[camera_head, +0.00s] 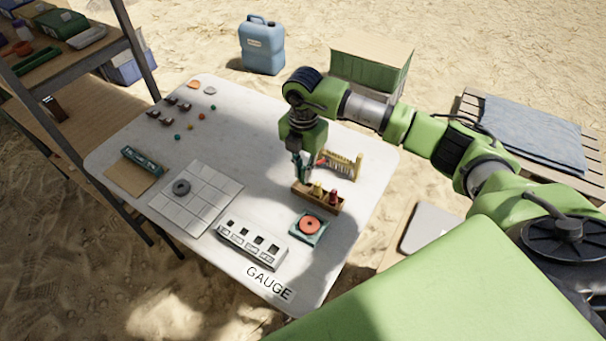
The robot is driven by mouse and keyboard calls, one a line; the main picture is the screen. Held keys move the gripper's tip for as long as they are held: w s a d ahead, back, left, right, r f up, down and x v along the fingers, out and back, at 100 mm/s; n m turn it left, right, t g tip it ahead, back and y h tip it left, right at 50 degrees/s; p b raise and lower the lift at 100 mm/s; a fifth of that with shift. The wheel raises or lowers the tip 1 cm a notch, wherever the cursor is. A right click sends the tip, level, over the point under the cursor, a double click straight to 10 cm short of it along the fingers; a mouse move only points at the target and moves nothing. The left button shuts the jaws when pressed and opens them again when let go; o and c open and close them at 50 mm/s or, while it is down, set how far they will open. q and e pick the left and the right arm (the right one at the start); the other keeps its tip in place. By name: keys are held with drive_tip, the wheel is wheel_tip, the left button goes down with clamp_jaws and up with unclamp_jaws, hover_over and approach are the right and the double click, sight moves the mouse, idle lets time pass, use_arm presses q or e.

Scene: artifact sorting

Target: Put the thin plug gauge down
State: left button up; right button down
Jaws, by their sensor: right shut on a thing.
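My right gripper (300,168) reaches down over the table from the right. Its fingers are shut at the left end of a small wooden rack (328,207). The thin plug gauge in its grip is mostly hidden by the dark fingers and shadow. I cannot tell whether its lower end is in the rack or just above it. A yellow gauge (317,189) and a red gauge (332,197) stand upright in the rack, to the right of the fingers. My left gripper is not in view.
Behind the rack is a yellow comb-like stand (343,165). In front are a green tray with an orange ring (308,225) and a white block with square holes (251,244). A tiled plate (205,210) bears a grey ring (181,187). The table's (250,120) back middle is clear.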

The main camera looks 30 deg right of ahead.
drive_tip(key=shift+w+d+f, duration=0.2)
drive_tip(key=shift+w+f, duration=0.3)
drive_tip(key=shift+f, duration=0.15)
wheel_tip(320, 180, down, 3)
drive_tip(key=shift+f, duration=0.2)
drive_tip(key=c, duration=2.4)
unclamp_jaws()
drive_tip(key=shift+o, duration=0.2)
